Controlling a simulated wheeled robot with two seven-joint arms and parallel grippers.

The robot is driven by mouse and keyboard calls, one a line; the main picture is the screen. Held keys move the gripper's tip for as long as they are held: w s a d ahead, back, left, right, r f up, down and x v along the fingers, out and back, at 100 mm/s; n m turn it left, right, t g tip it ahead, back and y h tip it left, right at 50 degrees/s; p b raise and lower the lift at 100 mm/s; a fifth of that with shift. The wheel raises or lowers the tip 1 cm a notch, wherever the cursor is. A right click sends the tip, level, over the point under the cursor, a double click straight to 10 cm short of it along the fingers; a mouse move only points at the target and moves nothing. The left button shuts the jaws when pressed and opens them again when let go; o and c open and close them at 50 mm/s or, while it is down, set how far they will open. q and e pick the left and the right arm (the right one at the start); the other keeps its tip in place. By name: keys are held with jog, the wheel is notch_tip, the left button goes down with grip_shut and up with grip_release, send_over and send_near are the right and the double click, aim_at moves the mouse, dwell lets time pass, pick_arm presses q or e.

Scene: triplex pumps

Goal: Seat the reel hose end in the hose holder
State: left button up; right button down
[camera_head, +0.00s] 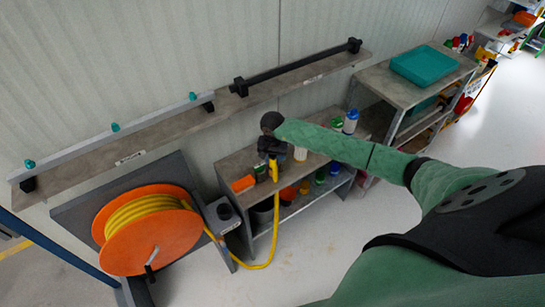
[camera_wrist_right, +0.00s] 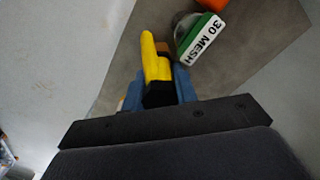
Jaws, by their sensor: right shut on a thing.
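The yellow reel hose (camera_head: 275,215) runs from the orange reel (camera_head: 148,230) down to the floor and up to my right gripper (camera_head: 271,150). My right gripper is shut on the hose end, in front of the shelf bench. In the right wrist view the yellow hose end (camera_wrist_right: 153,58) stands out between the blue fingers (camera_wrist_right: 160,95). A grey box with a black round top (camera_head: 224,211) stands right of the reel and looks like the hose holder. The gripper is above and right of it, apart from it. My left gripper is out of view.
The low bench (camera_head: 240,164) behind the gripper bears an orange box (camera_head: 243,183) and several jars and bottles. A jar labelled 30 MESH (camera_wrist_right: 200,37) is close by in the wrist view. A wall shelf with long bars (camera_head: 130,155) runs above. The floor in front is clear.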

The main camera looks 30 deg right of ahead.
jog(key=shift+w+f, duration=0.1)
dwell(0.3)
jog(key=shift+f, duration=0.1)
jog(key=c, duration=1.4)
grip_release()
jog(key=shift+o, duration=0.2)
